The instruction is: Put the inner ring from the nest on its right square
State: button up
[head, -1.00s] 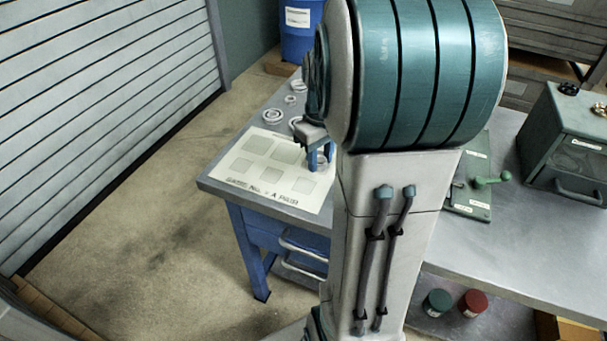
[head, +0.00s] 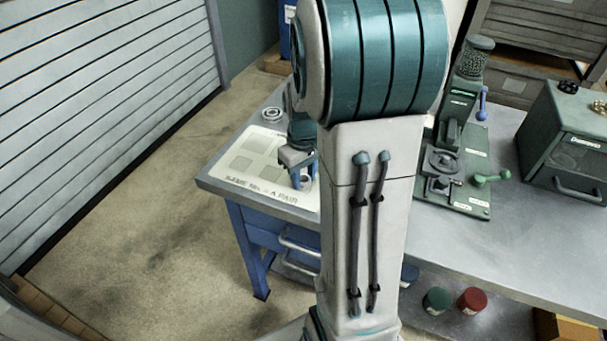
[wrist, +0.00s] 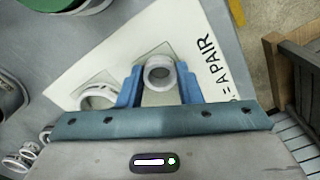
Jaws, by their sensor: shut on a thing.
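My gripper (wrist: 160,86) is shut on a pale ring (wrist: 149,80), which sits between its two blue fingertips in the wrist view. The ring is over the cream mat (wrist: 92,70) with printed squares, and part of a square's outline shows beside it. I cannot tell whether the ring touches the mat. A second, larger-looking ring (wrist: 83,101) lies on another square to the left. In the head view my gripper (head: 303,182) is low at the right part of the mat (head: 235,170); my arm hides the mat's right side.
The green ring grinder (head: 450,165) stands on the bench to the right, with a green cabinet (head: 572,150) beyond it. A ring (head: 271,114) lies behind the mat. Several loose rings (wrist: 15,162) show at the wrist view's lower left.

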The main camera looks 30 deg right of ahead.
jog(key=o, duration=1)
jog(key=shift+r, duration=0.1)
notch_tip(320, 180, up, 12)
jog(key=p, duration=0.1)
jog(key=s+a+t, duration=0.1)
jog(key=s+a, duration=0.3)
jog(key=s+a+f+m+t, duration=0.1)
jog(key=s+a, duration=0.3)
jog(key=s+a+f+m, duration=0.1)
jog(key=s+a, duration=0.3)
jog(key=shift+a+t, duration=0.1)
jog(key=shift+t, duration=0.3)
jog(key=shift+r, duration=0.1)
